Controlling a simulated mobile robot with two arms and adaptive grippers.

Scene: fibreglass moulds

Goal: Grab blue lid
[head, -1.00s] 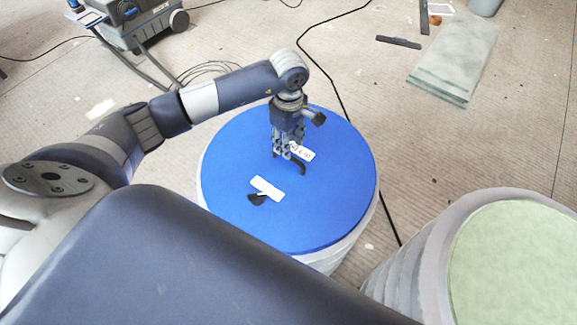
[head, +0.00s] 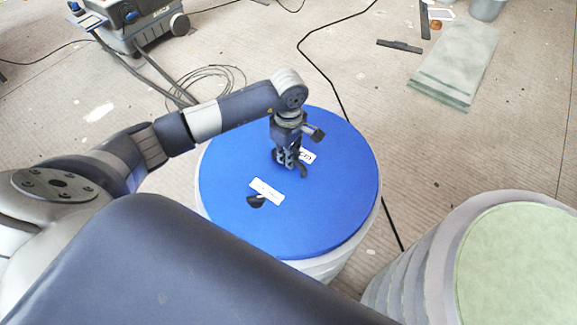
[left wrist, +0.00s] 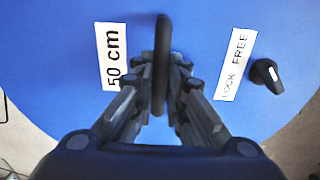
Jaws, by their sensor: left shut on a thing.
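The blue lid (head: 235,165) is a large round disc lying on a pale drum in the head view; it fills most of the left wrist view (left wrist: 215,25). A black upright handle (left wrist: 162,40) stands on the lid between a white "50 cm" label (left wrist: 112,55) and a "LOCK FREE" label (left wrist: 234,65). A black knob (left wrist: 266,75) sits beside the second label. My left gripper (head: 289,163) points down at the lid and is shut on the handle, with its fingers on either side (left wrist: 160,95). My right gripper is not in view.
A second drum with a pale green top (head: 520,260) stands at the lower right. A blue-grey machine on wheels (head: 135,25) is at the upper left. A black cable (head: 320,60) runs over the floor behind the lid. Green sheets (head: 455,65) lie at the upper right.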

